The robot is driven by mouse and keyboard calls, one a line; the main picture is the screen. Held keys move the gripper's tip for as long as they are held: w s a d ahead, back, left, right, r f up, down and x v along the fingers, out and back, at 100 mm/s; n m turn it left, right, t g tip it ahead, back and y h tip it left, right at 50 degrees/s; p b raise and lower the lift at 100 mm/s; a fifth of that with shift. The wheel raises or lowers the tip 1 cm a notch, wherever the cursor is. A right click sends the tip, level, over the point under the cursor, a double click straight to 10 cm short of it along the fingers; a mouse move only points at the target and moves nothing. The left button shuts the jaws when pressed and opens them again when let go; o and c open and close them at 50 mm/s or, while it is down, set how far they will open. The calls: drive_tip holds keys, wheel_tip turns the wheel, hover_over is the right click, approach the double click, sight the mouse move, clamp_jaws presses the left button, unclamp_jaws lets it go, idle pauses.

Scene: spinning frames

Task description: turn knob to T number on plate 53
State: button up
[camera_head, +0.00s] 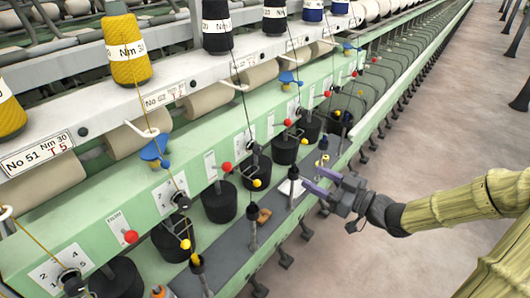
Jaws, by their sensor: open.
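My gripper (318,181) is open and empty, with two purple fingers pointing left over the machine's front edge. It is apart from the number plates. A label reading No 51, Nm 30 and T 5 (38,152) is on the white rail at the left. The label to its right (165,95) is too small to read surely. I cannot make out a label reading 53. Below the rail, a white number plate with a dark knob (181,199) sits on the green panel. Another knob (72,280) sits on the plate at lower left. Knob settings are unclear.
Yellow (127,50) and dark (217,27) yarn cones stand along the top rail. Black cylinders (219,202), upright spindles and red and yellow balls crowd the space before the green panel. Open floor (420,140) lies to the right.

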sight(261, 151)
drive_tip(key=p+x, duration=0.3)
drive_tip(key=x, duration=1.4)
drive_tip(key=shift+w+a, duration=0.2)
drive_tip(key=shift+c, duration=0.2)
drive_tip(key=c, duration=0.9)
